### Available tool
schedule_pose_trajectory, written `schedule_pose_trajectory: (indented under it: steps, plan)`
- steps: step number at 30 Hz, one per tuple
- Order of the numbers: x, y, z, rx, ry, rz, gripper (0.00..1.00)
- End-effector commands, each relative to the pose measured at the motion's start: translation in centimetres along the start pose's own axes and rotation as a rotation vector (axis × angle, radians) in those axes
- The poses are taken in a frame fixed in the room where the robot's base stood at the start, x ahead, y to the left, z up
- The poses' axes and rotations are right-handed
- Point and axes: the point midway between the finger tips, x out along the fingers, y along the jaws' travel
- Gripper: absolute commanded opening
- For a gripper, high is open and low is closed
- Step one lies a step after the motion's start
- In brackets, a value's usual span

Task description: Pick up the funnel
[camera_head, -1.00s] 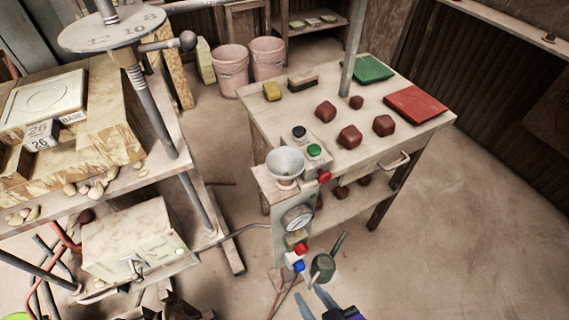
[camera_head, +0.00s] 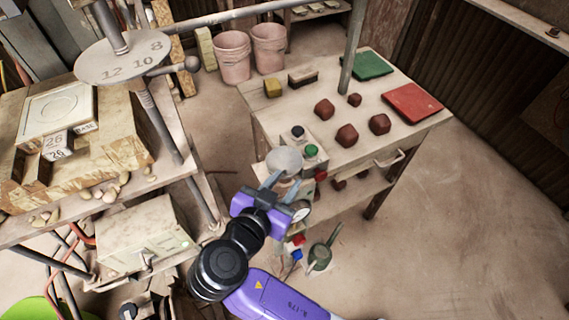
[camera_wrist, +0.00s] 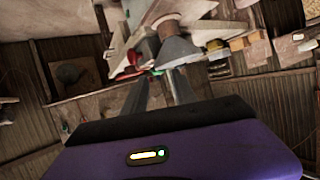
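The funnel (camera_head: 284,158) is a pale grey cone with its wide mouth up, at the front left corner of the wooden workbench (camera_head: 400,150). My gripper (camera_head: 283,183) is just in front of and below its mouth in the head view, with two grey-blue fingers spread apart. In the wrist view a grey cone that looks like the funnel (camera_wrist: 177,51) is just beyond the fingertips of my gripper (camera_wrist: 160,77), slightly to the right. The lower part of the funnel is partly hidden by the fingers in the head view; contact cannot be told.
A green button (camera_head: 311,151), a black button (camera_head: 298,131) and a red knob (camera_head: 320,175) sit close to the funnel. A gauge (camera_head: 300,211) is below. Several brown lumps (camera_head: 347,135) lie on the bench. The press pole (camera_head: 352,50) stands behind. Floor at right is clear.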

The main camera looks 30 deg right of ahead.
Motion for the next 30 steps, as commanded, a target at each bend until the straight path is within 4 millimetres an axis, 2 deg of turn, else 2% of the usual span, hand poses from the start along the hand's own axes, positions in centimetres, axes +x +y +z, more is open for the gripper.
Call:
schedule_pose_trajectory:
  steps: [15, 23, 24, 29, 30]
  plan:
    - [6.1, 0.4, 0.0, -0.005, -0.003, 0.000, 0.33]
    - [6.5, 0.4, 0.1, -0.003, -0.003, -0.002, 0.33]
    - [6.5, 0.4, 0.1, -0.003, -0.003, -0.002, 0.31]
    - [6.5, 0.4, 0.1, -0.003, -0.003, -0.002, 0.00]
    - [6.5, 0.4, 0.1, -0.003, -0.003, -0.002, 0.00]
